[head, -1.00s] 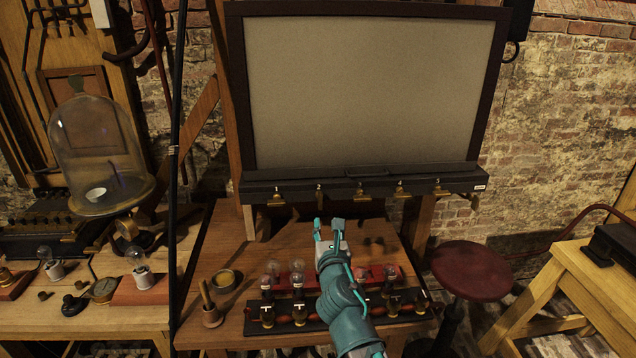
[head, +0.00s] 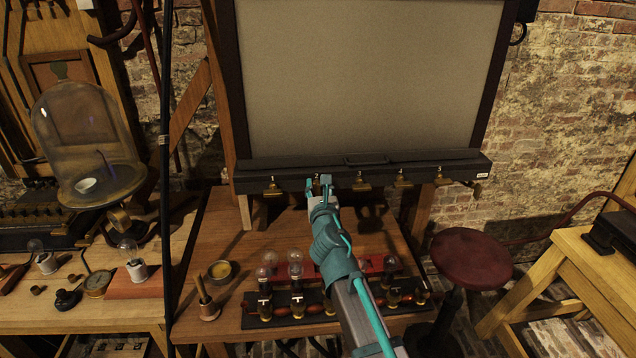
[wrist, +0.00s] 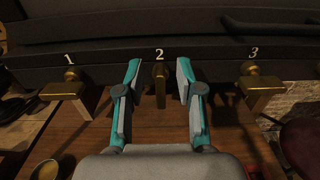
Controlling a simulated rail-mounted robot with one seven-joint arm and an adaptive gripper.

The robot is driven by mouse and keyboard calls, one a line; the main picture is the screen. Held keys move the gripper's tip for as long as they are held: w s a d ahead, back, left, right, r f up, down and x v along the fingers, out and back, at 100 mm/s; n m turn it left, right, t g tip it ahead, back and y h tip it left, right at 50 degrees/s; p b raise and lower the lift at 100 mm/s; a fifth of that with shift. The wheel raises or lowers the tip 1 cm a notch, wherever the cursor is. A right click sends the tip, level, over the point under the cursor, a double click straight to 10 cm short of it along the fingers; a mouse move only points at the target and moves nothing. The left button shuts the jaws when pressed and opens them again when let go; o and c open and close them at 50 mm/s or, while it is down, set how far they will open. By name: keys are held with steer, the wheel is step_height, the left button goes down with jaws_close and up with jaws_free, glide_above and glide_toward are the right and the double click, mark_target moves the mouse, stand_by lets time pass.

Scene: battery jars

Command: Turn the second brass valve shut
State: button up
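The second brass valve (wrist: 160,86) is on the front of the dark ledge, under a white "2" in the wrist view. It looks narrow there, its brass piece hanging straight down. In the head view it (head: 316,187) shows between my fingertips, partly covered. My gripper (wrist: 158,88) is open, with one teal-and-grey finger on each side of the valve and a gap visible at both sides. In the head view my gripper (head: 318,184) reaches up to the ledge.
Brass valve 1 (wrist: 66,88) is to the left and valve 3 (wrist: 258,90) to the right; more valves follow rightward. Below, glass bulbs and jars (head: 295,265) stand on the wooden bench (head: 235,235). A red stool (head: 472,262) is at the right.

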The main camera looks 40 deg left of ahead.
steer(key=shift+x, duration=1)
jaws_close()
